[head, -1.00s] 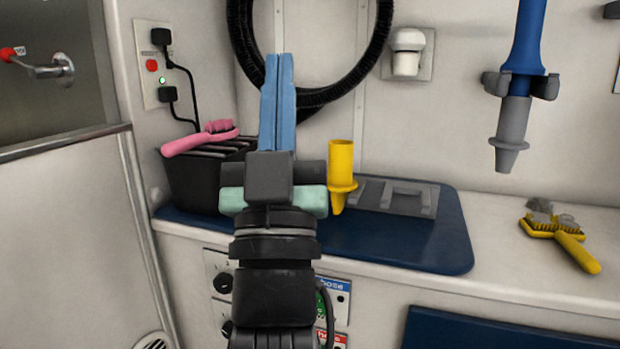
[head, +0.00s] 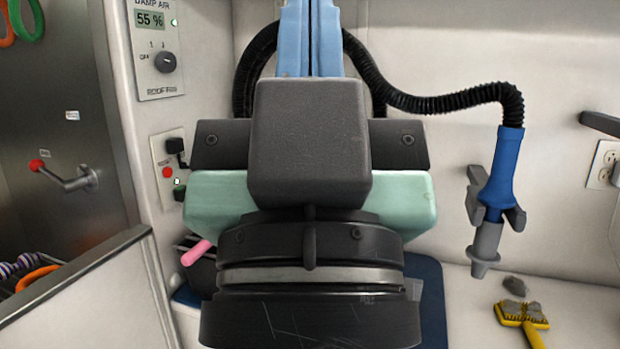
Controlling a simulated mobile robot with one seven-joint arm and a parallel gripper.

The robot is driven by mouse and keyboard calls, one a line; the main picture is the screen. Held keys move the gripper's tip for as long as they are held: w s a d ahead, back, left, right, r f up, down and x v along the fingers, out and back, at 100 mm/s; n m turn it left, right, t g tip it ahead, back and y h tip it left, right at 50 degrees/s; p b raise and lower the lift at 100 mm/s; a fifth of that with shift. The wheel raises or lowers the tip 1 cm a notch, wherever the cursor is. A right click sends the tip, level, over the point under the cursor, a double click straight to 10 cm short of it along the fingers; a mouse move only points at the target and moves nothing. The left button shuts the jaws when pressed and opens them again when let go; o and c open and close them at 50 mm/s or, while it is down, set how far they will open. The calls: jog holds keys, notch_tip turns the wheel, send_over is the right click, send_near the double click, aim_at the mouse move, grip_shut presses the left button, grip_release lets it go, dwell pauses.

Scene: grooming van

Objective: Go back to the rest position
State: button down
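My gripper (head: 311,35) is raised close in front of the head camera, in the top middle of the view. Its two light blue fingers point up and lie side by side with only a thin line between them, so it looks shut. Nothing shows between the fingers, but their tips are cut off by the top edge. The dark wrist and pale green gripper body fill the middle and hide much of the counter and back wall.
A blue dryer nozzle (head: 501,180) on a black hose hangs in a wall holder at right. A yellow brush (head: 523,315) lies on the counter below. A red-knobbed lever (head: 70,178) juts out at far left.

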notch_tip(320, 180, up, 23)
jog(key=p, duration=2)
jog(key=shift+f, duration=0.15)
